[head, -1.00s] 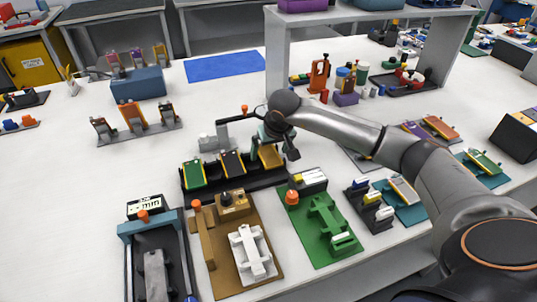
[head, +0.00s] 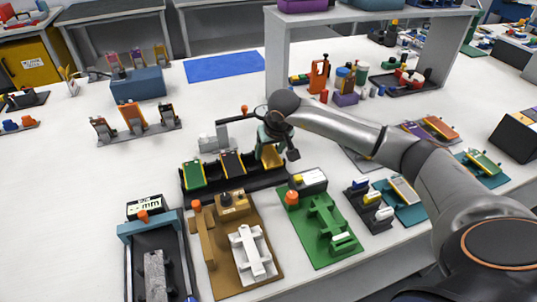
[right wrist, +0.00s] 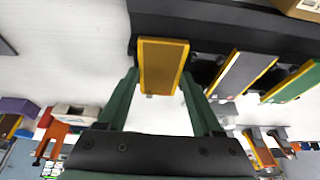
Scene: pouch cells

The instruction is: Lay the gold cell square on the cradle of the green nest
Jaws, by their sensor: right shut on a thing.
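The gold cell (head: 272,158) is at the right end of the black rack (head: 240,182). My right gripper (head: 270,148) is shut on it, one finger on each side, as the right wrist view shows with the gold cell (right wrist: 162,62) between the fingertips (right wrist: 161,78). The cell is still at its rack place; I cannot tell whether it is clear of the rack. The green nest (head: 318,247) lies at the front, right of the brown nest, with its raised green cradle (head: 326,214) bare of any large cell. My left gripper is not in view.
A green cell (head: 195,174) and a dark cell (head: 232,163) stand in the same rack. The brown nest (head: 214,262) with a white cradle lies left of the green nest. An orange knob (head: 292,197) rises at the green nest's back left corner. A dark block holder (head: 366,208) is to its right.

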